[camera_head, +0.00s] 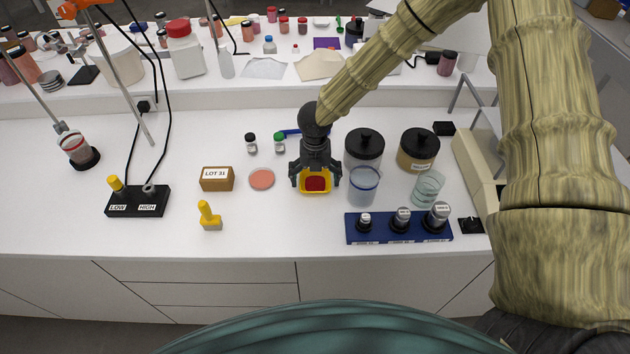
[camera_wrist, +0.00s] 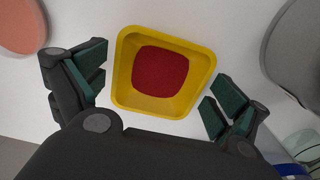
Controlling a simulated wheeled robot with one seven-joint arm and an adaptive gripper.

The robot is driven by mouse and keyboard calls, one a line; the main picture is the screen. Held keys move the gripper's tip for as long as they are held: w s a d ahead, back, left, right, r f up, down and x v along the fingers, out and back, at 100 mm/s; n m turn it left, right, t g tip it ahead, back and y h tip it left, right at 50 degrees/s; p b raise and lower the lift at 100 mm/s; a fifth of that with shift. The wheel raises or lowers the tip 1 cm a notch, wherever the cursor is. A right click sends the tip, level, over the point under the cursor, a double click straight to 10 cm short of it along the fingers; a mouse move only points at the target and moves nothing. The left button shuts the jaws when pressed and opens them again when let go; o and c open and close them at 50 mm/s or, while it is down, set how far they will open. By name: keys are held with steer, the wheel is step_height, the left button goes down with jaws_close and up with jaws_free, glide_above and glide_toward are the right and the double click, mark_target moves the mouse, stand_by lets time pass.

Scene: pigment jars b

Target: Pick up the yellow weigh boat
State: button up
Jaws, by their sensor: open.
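The yellow weigh boat (camera_head: 316,192) stands on the white bench in the head view, with dark red powder in its bottom. It also shows in the wrist view, where its yellow wall (camera_wrist: 124,75) and the red powder (camera_wrist: 160,74) are in full sight. My gripper (camera_head: 316,178) is right above the boat and points down. In the wrist view my gripper (camera_wrist: 155,92) is open, with one green-padded finger to the left of the boat and one to its lower right. A gap shows between each finger and the boat.
A pink disc (camera_head: 262,179) and the LOT 31 box (camera_head: 216,179) lie to the left. A clear blue beaker (camera_head: 363,187) and a black-lidded jar (camera_head: 364,145) stand close on the right. A blue weight rack (camera_head: 380,236) sits at front right.

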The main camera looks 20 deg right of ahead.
steer(key=shift+s+r, duration=0.15)
steer(key=c, duration=0.9)
steer(key=shift+o, duration=0.2)
